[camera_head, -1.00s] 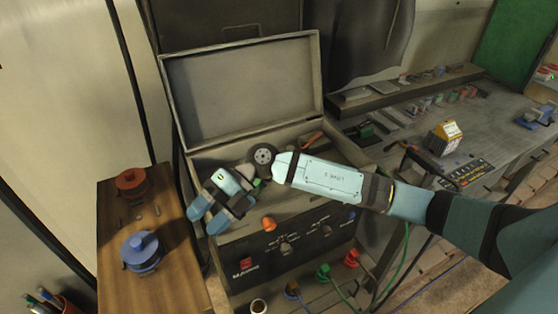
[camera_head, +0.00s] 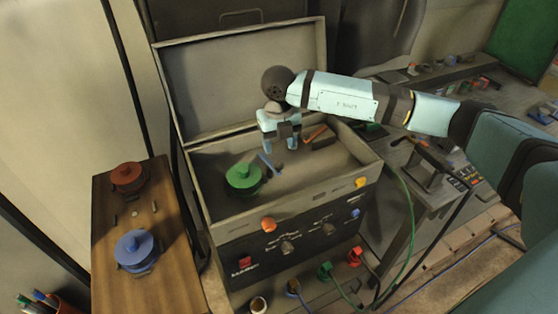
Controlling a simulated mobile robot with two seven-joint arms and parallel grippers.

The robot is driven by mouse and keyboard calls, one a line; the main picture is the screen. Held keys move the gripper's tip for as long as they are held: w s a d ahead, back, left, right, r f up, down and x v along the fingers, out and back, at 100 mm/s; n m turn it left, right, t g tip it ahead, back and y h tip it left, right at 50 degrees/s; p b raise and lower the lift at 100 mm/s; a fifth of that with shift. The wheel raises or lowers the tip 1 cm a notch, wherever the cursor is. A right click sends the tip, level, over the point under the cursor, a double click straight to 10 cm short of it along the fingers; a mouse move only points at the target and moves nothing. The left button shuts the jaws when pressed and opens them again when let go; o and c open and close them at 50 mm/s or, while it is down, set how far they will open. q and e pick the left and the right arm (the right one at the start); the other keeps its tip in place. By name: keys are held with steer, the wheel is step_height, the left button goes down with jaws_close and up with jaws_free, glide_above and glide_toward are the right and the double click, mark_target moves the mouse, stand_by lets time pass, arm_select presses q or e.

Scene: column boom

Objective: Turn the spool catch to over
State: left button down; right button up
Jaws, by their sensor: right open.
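The green spool (camera_head: 243,179) sits in the open case (camera_head: 312,196), toward its left side. A small blue lever (camera_head: 268,164) stands slanted just right of the spool. It may be the spool catch; I cannot tell its marked position. My right gripper (camera_head: 280,149) points down over the back of the case, behind and right of the spool. It is open and looks empty, close to the blue lever. Whether it touches the lever is unclear. My left gripper is not in view.
The case's raised lid (camera_head: 240,80) stands behind my right gripper. An orange-handled tool (camera_head: 316,134) lies to the right inside the case. Knobs line the front panel. A red spool (camera_head: 128,178) and a blue spool (camera_head: 137,250) sit on the wooden top at left.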

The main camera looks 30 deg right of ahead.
mark_target(279, 163)
step_height(279, 163, down, 8)
steer(key=shift+r+p, duration=0.15)
steer(key=shift+p, duration=0.3)
steer(key=c, duration=0.9)
